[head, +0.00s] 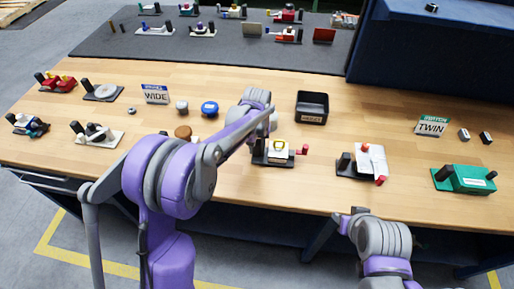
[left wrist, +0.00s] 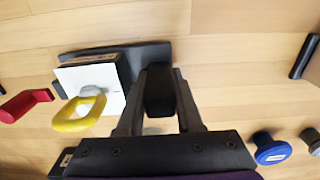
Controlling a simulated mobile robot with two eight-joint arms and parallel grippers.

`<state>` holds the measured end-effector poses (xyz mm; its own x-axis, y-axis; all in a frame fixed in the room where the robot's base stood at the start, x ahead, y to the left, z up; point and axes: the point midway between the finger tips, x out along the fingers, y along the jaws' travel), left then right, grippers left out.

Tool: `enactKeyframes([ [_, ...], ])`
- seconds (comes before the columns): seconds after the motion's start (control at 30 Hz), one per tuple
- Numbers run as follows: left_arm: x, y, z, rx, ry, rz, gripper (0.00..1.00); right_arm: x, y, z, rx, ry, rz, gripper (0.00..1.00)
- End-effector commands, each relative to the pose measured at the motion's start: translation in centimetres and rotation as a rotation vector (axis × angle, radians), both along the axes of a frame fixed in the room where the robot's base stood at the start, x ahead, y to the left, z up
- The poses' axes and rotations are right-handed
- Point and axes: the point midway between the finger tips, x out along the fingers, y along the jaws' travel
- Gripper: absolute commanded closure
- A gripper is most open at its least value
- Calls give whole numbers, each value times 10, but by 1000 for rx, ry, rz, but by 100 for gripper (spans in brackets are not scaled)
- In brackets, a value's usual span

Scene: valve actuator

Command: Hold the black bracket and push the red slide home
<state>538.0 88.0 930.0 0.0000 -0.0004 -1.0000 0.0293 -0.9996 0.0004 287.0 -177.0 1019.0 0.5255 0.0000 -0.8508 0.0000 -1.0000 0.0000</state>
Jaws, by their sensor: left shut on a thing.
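The valve unit stands near the middle of the table. It has a white body (head: 279,152) with a yellow loop handle (left wrist: 82,110), on a black base. The red slide (head: 303,150) sticks out at its right side in the head view; in the left wrist view the red slide (left wrist: 24,105) is at the left, visibly projecting from the body. My left gripper (head: 260,142) is shut on the upright black bracket (left wrist: 159,92) at the unit's other end. My right gripper (head: 350,218) is low at the front table edge, apart from the unit; its fingers are unclear.
An open black bin (head: 312,107) stands behind the unit. A unit with a silvery plate and red knobs (head: 370,162) is to the right, and a green block (head: 464,179) farther right. A blue knob (head: 209,108) is at the left. Bare wood lies right of the slide.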

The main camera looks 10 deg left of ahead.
Motion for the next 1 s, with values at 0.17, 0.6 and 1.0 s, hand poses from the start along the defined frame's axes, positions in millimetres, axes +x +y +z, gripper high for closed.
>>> enactKeyframes([
  [0.17,0,0,-1,-1,0,0,100,0,0,0,0,0,0,56],
  [0.6,0,0,-7,0,0,0,100,0,0,0,0,0,0,56],
  [1.0,0,0,-10,0,0,0,100,0,0,0,0,0,0,56],
])
